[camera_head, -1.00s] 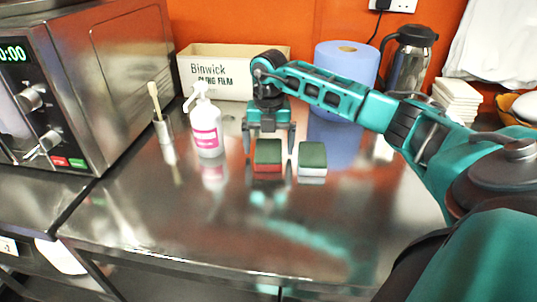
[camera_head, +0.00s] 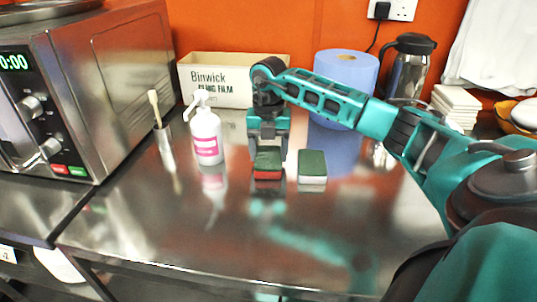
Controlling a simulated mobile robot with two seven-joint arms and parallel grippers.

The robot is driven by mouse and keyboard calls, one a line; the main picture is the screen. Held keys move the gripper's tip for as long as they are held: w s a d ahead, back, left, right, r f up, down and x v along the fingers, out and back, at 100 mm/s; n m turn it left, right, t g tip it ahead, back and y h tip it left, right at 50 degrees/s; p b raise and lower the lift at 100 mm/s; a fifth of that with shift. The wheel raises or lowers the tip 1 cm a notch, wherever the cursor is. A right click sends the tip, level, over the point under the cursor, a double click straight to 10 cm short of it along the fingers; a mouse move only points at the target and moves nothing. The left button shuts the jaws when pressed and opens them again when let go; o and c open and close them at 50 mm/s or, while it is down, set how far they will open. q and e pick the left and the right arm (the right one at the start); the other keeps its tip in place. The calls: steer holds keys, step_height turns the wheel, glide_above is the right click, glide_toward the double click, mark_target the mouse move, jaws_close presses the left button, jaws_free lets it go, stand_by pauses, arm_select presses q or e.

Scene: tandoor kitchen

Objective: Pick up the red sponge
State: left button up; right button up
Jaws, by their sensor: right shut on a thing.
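The red sponge (camera_head: 268,174) has a dark green top and a red lower layer, and it lies on the steel counter in the middle of the view. My right gripper (camera_head: 268,155) points down at it from behind, with its fingers close together on the sponge's sides. The far part of the sponge is hidden by the fingers. I cannot see a gap between the sponge and the counter. A second sponge (camera_head: 312,167), green on top and white below, stands just right of it, apart from it. My left gripper is not in view.
A white pump bottle (camera_head: 207,137) with a pink label and a small pot with a brush (camera_head: 163,135) stand left. A microwave (camera_head: 110,80) is at left. The front counter is clear.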

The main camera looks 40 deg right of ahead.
step_height(320, 180, up, 13)
steer(key=p, duration=0.1)
step_height(320, 180, up, 7)
steer(key=p, duration=0.3)
glide_above(268, 153)
steer(key=shift+s+f, duration=0.1)
